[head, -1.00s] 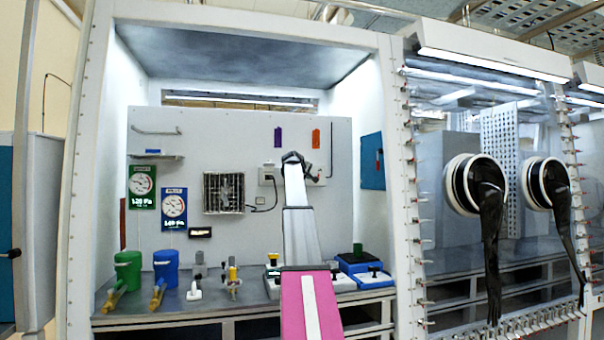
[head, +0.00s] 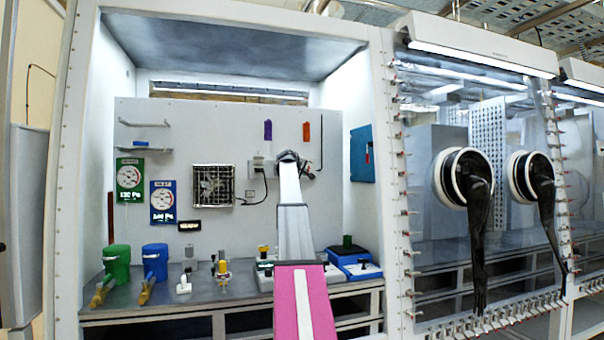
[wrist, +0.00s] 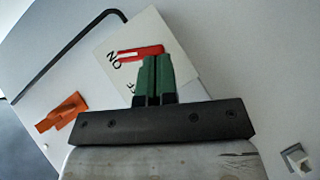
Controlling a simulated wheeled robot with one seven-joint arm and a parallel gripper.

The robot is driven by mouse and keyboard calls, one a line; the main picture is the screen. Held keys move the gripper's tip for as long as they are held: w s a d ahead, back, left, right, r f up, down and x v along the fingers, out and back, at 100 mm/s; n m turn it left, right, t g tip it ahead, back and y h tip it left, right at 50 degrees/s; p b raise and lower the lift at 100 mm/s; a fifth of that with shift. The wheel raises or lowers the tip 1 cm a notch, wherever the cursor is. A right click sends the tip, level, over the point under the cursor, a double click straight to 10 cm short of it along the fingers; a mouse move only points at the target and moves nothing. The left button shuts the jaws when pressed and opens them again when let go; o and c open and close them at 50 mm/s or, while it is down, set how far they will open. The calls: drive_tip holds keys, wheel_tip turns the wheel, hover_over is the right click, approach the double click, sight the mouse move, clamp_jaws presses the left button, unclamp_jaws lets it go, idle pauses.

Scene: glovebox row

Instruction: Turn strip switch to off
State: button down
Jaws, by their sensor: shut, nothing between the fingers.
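A pale plate (wrist: 112,45) with a red bar (wrist: 145,52) is on the wall in the wrist view. Lettering reading ON shows beside the bar, and part of another word shows lower down, mostly hidden by my fingers. My gripper (wrist: 154,58) has green fingers pressed together with nothing between them. The fingertips overlap the lower edge of the red bar; I cannot tell whether they touch it. In the head view my gripper (head: 290,157) is in front of the back wall and hides the plate.
An orange hanging piece (wrist: 62,112) and a black bent rod (wrist: 70,45) are near the plate. A wall outlet (head: 258,163) with a cable is left of my gripper. Green (head: 117,262) and blue (head: 155,261) buckets and several fittings stand on the bench below. A blue panel (head: 361,154) hangs right.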

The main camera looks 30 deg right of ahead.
drive_tip(key=n+h, duration=0.1)
drive_tip(key=d+f+n+h, duration=0.1)
drive_tip(key=shift+s+f+t+h, duration=0.1)
drive_tip(key=shift+t+h, duration=0.2)
drive_tip(key=shift+t, duration=0.1)
drive_tip(key=shift+f, duration=0.1)
idle(0.6)
drive_tip(key=shift+a+f, duration=0.35)
drive_tip(key=shift+a, duration=0.1)
drive_tip(key=s+a+f, duration=0.2)
drive_tip(key=a, duration=0.3)
drive_tip(key=s+a+f, duration=0.2)
drive_tip(key=a, duration=0.3)
drive_tip(key=shift+s+a+f, duration=0.2)
drive_tip(key=shift+s+f, duration=0.15)
drive_tip(key=shift+f, duration=0.05)
